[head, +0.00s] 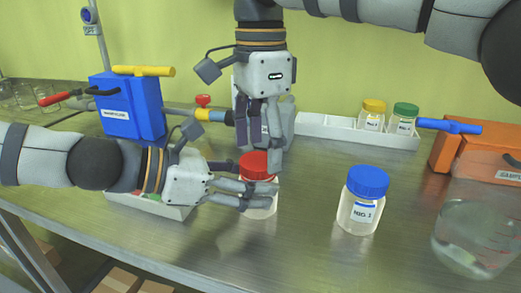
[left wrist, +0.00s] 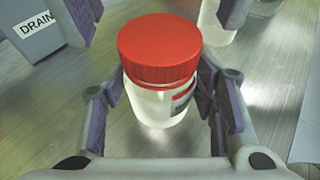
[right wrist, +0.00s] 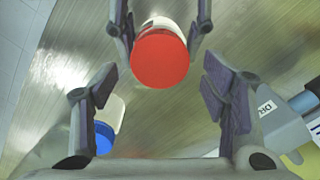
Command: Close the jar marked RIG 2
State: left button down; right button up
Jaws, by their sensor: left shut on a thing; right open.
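A clear jar with a red lid (head: 255,165) stands upright on the metal bench. In the left wrist view its red lid (left wrist: 158,50) sits on the jar's mouth; I cannot tell how tight it is. Its label is turned aside and unreadable. My left gripper (head: 268,194) is shut around the jar's body from the left. My right gripper (head: 262,152) is open, pointing down just above and behind the lid. In the right wrist view the red lid (right wrist: 160,58) lies ahead, between the open fingers and beyond their tips.
A blue-lidded jar (head: 362,205), its label ending in 1, stands to the right. A glass vessel (head: 475,240) with clear liquid is at the lower right. A white rack (head: 330,128) at the back holds yellow- and green-lidded jars. A grey box marked DRAIN (left wrist: 38,35) stands nearby.

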jog(key=shift+r, duration=1.5)
jog(key=shift+c, duration=0.4)
jog(key=n, duration=0.2)
jog(key=r+n, duration=0.1)
jog(key=n, duration=0.2)
jog(key=shift+a+r, duration=0.1)
jog(key=shift+r, duration=0.05)
jog(key=n, duration=0.3)
jog(key=shift+r, duration=0.3)
jog(key=n, duration=0.3)
jog(key=r+n, duration=0.1)
jog(key=n, duration=0.2)
jog(key=shift+s+a+r, duration=0.1)
jog(key=shift+r, duration=0.1)
jog(key=shift+f, duration=4.05)
